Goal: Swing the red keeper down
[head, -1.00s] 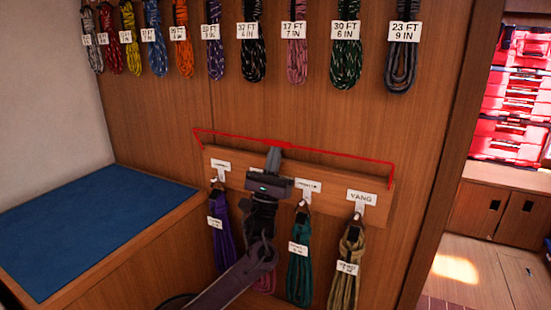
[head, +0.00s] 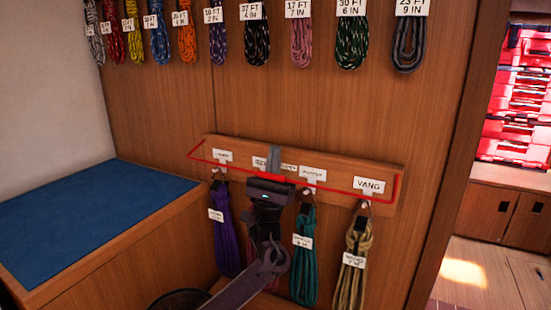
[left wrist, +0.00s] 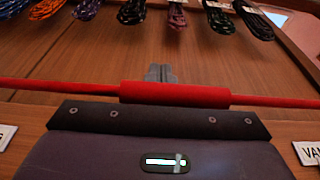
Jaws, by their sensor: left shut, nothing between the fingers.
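The red keeper (head: 335,187) is a thin bar with bent ends and a thicker middle sleeve. In the head view it hangs in front of the wooden hook board (head: 352,166), across the label row. My left gripper (head: 274,153) is shut and empty, with its fingers pointing up past the keeper's middle. In the left wrist view the red sleeve (left wrist: 175,94) crosses in front of the gripper body, with the closed fingertips (left wrist: 160,73) just beyond it. Whether they touch is unclear. My right gripper is out of view.
Purple (head: 224,232), teal (head: 304,255) and tan (head: 353,262) line coils hang from the board; my left arm partly hides others. A row of labelled coils (head: 257,40) hangs above. A blue-topped bench (head: 90,215) stands at left. The wall between is clear.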

